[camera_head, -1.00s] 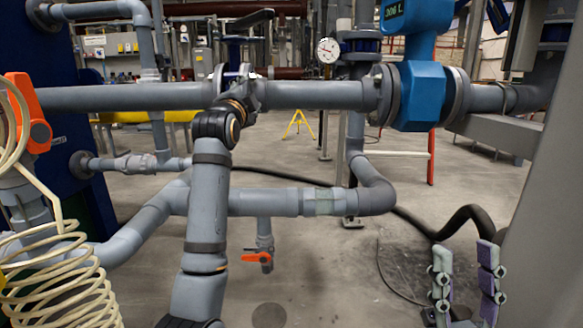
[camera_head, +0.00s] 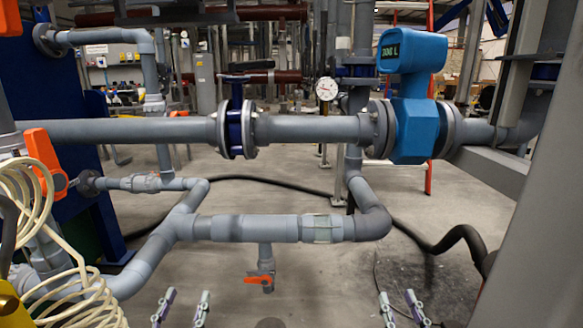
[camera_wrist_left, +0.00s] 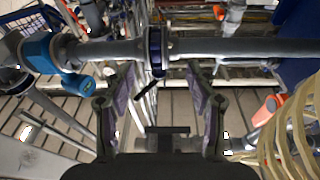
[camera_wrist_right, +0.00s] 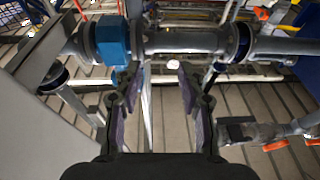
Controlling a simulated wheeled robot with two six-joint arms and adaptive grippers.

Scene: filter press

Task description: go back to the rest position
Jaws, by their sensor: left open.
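My left gripper (camera_head: 184,298) shows only its two fingers at the bottom edge of the head view, left of centre. Its fingers stand apart with nothing between them, as the left wrist view (camera_wrist_left: 160,85) also shows. My right gripper (camera_head: 398,297) shows at the bottom edge, right of centre. Its fingers are apart and empty too, also in the right wrist view (camera_wrist_right: 162,80). Both grippers appear low in front of the pipework, apart from it. My arm links are hidden below the head view.
A grey horizontal pipe (camera_head: 310,128) carries a blue valve (camera_head: 235,128) and a blue flow meter (camera_head: 411,120). A lower pipe (camera_head: 255,228) has an orange-handled tap (camera_head: 259,281). A cream coiled hose (camera_head: 75,290) hangs at left. A grey post (camera_head: 520,240) stands at right.

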